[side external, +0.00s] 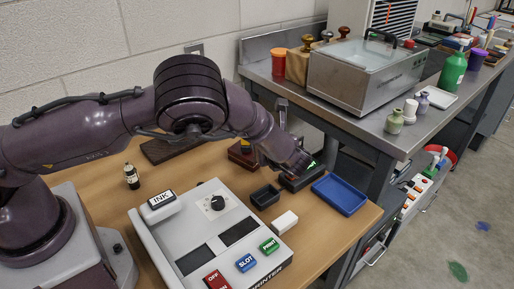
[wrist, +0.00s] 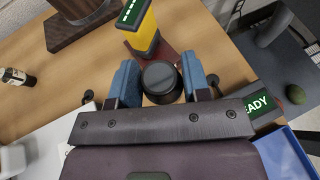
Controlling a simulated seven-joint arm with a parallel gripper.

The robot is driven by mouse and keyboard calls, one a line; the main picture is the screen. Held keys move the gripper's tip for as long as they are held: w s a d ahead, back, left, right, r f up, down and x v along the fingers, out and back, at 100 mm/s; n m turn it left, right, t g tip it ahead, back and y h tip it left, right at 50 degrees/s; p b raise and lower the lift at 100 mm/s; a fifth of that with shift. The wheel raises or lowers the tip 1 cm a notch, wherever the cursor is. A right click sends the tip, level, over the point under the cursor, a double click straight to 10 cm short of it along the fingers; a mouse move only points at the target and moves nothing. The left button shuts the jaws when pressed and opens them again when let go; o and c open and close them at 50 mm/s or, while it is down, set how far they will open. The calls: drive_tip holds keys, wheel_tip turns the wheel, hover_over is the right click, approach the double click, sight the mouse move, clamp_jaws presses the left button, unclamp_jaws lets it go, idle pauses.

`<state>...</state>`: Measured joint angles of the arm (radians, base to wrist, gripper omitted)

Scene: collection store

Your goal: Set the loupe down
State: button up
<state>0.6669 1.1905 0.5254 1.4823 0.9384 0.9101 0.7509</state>
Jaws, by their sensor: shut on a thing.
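The loupe (wrist: 160,82), a short black cylinder with a dark round top, sits between the blue fingertips of my gripper (wrist: 159,78) in the wrist view. My gripper is shut on it. In the side external view my gripper hangs over the far right part of the wooden table, and I cannot make out the loupe there. Beyond the loupe in the wrist view is a dark red block (wrist: 157,52) with a yellow piece (wrist: 145,33) on it. I cannot tell how high the loupe is held.
A dark device with a green READY display (wrist: 262,106) is right of my gripper. A blue tray (side external: 340,194), a small black tray (side external: 265,196) and a white block (side external: 284,222) are near. The printer (side external: 215,237) stands in front, a bottle (side external: 131,177) at left.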

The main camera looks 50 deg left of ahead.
drive_tip(key=w+a+r+m+t+h, duration=0.25)
drive_tip(key=w+a, duration=0.25)
drive_tip(key=a, duration=0.3)
drive_tip(key=w+a+r+m+t+h, duration=0.2)
drive_tip(key=w+a+m+t, duration=0.2)
drive_tip(key=a, duration=0.3)
drive_tip(key=shift+s+a+f+m+t+h, duration=0.2)
drive_tip(key=shift+s+a+f+m+h, duration=0.2)
drive_tip(key=shift+a+f, duration=1.05)
drive_tip(key=shift+s+a+f+m+t+h, duration=0.15)
drive_tip(key=shift+s+a+f+m+h, duration=0.3)
drive_tip(key=shift+f, duration=1.95)
drive_tip(key=shift+s+a+f+m+t+h, duration=0.2)
drive_tip(key=shift+s+a+f, duration=0.2)
drive_tip(key=shift+a+f, duration=1.15)
drive_tip(key=shift+d+f, duration=0.25)
drive_tip(key=shift+f, duration=0.25)
drive_tip(key=shift+d+f, duration=0.2)
drive_tip(key=shift+f, duration=0.25)
drive_tip(key=o, duration=1)
drive_tip(key=shift+s, duration=0.15)
